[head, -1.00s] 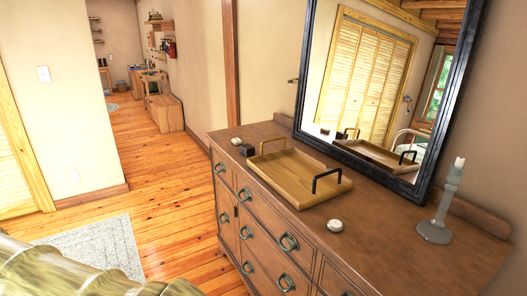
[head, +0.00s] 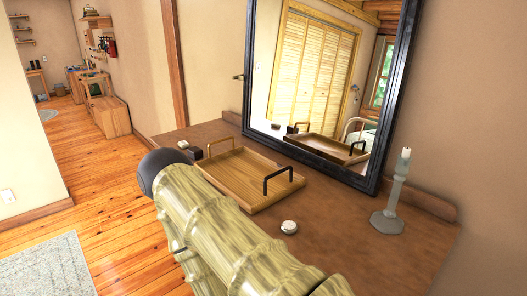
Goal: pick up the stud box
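A small dark box (head: 193,153) sits on the dresser top (head: 345,255), by the left end of the wooden tray. A small pale round item (head: 183,144) is just behind it. Another small round whitish lidded item (head: 289,227) lies on the dresser in front of the tray's right end. I cannot tell for sure which of these is the stud box. My arm, pale and streaked with a dark rounded end, crosses the lower middle and hides the dresser's front. My gripper's fingers do not show.
The wooden tray (head: 238,200) with two upright handles takes up the middle of the dresser. A grey candlestick (head: 393,195) stands at the right. A black-framed mirror (head: 393,95) stands behind. Bare dresser top lies between the round lidded item and the candlestick.

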